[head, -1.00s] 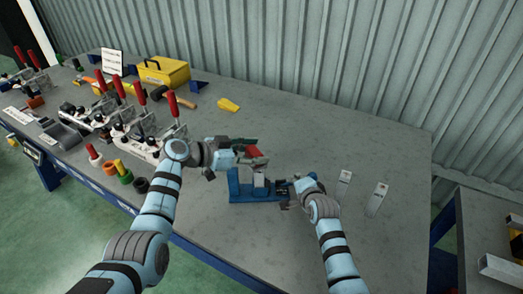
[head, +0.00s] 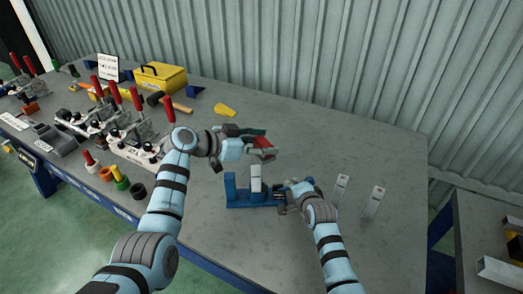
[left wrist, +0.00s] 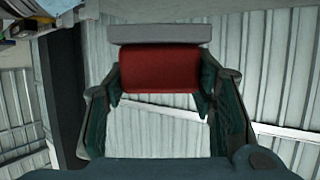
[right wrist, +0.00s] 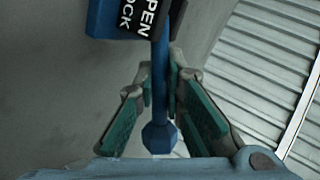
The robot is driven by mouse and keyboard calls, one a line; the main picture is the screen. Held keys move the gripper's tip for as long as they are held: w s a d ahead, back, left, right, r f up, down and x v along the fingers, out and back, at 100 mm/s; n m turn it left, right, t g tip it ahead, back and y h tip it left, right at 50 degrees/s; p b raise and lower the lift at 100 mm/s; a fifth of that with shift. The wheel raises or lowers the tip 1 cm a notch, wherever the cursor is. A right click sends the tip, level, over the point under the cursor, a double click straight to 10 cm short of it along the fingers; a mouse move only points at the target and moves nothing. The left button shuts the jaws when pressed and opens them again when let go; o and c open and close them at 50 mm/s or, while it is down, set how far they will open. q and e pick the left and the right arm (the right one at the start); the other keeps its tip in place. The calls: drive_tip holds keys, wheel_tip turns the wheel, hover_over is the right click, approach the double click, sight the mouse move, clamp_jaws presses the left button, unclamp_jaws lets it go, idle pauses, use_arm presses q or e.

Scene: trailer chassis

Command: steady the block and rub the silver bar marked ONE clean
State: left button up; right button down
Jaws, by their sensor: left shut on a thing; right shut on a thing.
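A blue block (head: 240,200) like a small vise stands on the table, with a silver bar (head: 256,180) upright in it. Any marking on the bar is too small to read. My left gripper (head: 251,147) is shut on a red pad (head: 264,142) with a grey face, held above and behind the bar, apart from it. The red pad (left wrist: 160,68) fills the jaws in the left wrist view. My right gripper (head: 284,197) is at the block's right end, shut on a blue rod (right wrist: 159,90) with a knobbed end. An OPEN/LOCK label (right wrist: 140,17) shows beside the rod.
Red-handled clamps (head: 137,135), coloured cups (head: 122,180) and a yellow toolbox (head: 162,78) stand at left. The table front and far right are clear.

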use_arm(q)
drive_tip(key=shift+r, duration=1.6)
use_arm(e)
drive_tip(key=c, duration=1)
unclamp_jaws()
drive_tip(key=shift+o, duration=0.2)
drive_tip(key=p+v, duration=0.8)
drive_tip(key=p, duration=0.2)
drive_tip(key=shift+w+r, duration=0.1)
drive_tip(key=shift+r, duration=0.1)
use_arm(q)
wheel_tip(320, 180, up, 10)
drive_tip(key=shift+r, duration=0.15)
use_arm(e)
drive_tip(key=shift+f, duration=0.15)
drive_tip(key=shift+o, duration=0.4)
